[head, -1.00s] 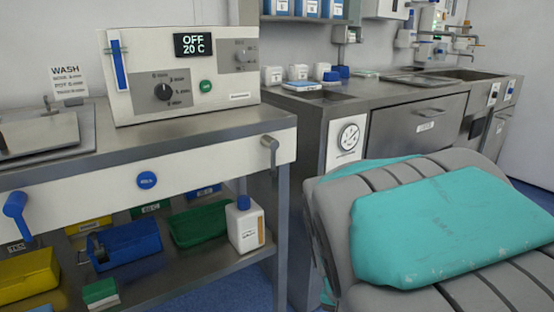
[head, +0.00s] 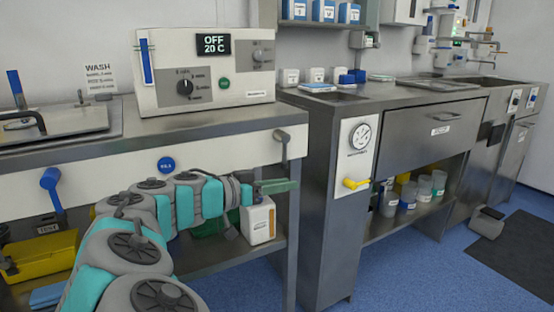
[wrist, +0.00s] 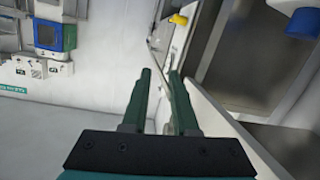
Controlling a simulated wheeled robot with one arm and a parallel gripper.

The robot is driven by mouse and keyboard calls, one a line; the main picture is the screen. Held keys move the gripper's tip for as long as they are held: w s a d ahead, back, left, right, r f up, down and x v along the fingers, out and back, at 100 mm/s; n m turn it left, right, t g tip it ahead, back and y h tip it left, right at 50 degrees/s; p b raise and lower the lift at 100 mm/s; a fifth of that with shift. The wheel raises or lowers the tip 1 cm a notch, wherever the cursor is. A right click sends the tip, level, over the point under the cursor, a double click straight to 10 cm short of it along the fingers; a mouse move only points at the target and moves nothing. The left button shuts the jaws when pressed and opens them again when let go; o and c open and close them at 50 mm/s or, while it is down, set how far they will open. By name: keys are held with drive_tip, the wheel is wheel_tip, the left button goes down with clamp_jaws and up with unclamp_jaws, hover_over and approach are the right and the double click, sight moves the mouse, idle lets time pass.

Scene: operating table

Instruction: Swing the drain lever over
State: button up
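A grey lever (head: 283,145) hangs down at the right end of the white bench panel. A blue lever (head: 50,182) hangs at the panel's left, and a yellow lever (head: 355,184) lies roughly level under a gauge. No readable label tells which one is the drain lever. My gripper (head: 276,186), with green fingers, is just below the grey lever in the head view. In the wrist view my gripper (wrist: 160,72) has its fingers apart, one on each side of the panel's edge line; I cannot tell whether anything is between them.
A white control box (head: 205,70) stands on the bench. A white bottle (head: 258,220) stands on the shelf below, close to my gripper. The steel cabinet (head: 325,215) is to the right. Blue floor (head: 440,275) is clear in front of it.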

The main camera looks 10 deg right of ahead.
sight(284, 159)
drive_tip(key=a+r, duration=0.1)
drive_tip(key=w+a+r+t+p, duration=0.1)
drive_tip(key=a+r, duration=0.1)
drive_tip(key=a+r+t, duration=0.1)
drive_tip(key=a+r, duration=0.1)
drive_tip(key=shift+w+r+m+h+p, duration=0.2)
drive_tip(key=shift+w+m+h+p, duration=0.15)
drive_tip(key=shift+w+m+h, duration=0.05)
drive_tip(key=p+x, duration=0.1)
drive_tip(key=x, duration=0.6)
drive_tip(key=shift+w+d, duration=0.15)
drive_tip(key=shift+d, duration=0.1)
clamp_jaws()
idle(0.7)
